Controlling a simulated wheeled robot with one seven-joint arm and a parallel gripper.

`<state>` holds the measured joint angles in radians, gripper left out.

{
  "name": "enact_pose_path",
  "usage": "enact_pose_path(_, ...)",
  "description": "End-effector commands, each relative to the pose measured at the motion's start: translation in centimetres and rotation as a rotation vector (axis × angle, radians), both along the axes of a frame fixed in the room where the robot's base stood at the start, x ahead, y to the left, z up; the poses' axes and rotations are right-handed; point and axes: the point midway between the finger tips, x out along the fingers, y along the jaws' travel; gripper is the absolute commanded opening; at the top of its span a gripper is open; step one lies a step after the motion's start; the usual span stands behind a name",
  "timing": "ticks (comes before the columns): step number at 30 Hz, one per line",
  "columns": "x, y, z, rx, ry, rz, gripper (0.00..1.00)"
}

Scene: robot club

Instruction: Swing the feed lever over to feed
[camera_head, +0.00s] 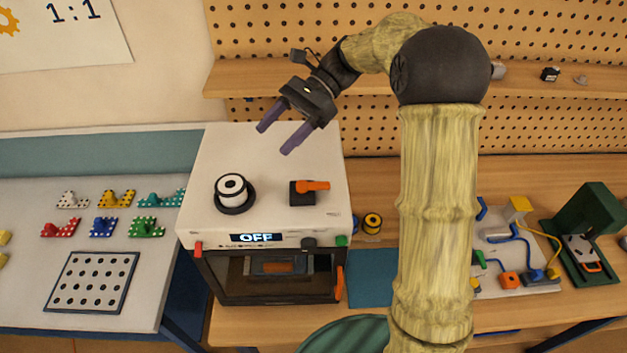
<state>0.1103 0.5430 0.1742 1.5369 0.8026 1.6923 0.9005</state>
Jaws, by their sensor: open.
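The feed lever is an orange bar (313,185) on a black block (302,198) on top of a white 3D-printer-like machine (270,160). The bar points to the right. My gripper (279,139) is open and empty, with two purple fingers. It is above the back part of the machine's top, behind and a little left of the lever, and apart from it. A white spool (231,188) on a black holder stands left of the lever. The display (256,238) on the machine's front reads OFF.
A shelf (260,78) on the pegboard runs behind my gripper. A yellow spool (372,222) sits right of the machine. A white table (40,270) with colored dotted pieces is at left. A green machine (590,215) stands at far right. The machine's top is otherwise clear.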

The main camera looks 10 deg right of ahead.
Motion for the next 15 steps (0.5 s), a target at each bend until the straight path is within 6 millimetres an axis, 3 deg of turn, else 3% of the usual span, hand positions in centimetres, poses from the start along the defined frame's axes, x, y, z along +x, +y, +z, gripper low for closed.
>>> enact_pose_path(1,0.0,0.0,0.0,-0.003,-0.006,0.005,0.55)
enact_pose_path(9,-0.4,-1.1,0.0,-0.095,-0.203,0.186,0.02)
enact_pose_path(15,-0.1,-3.4,0.7,-0.231,-0.452,0.459,0.00)
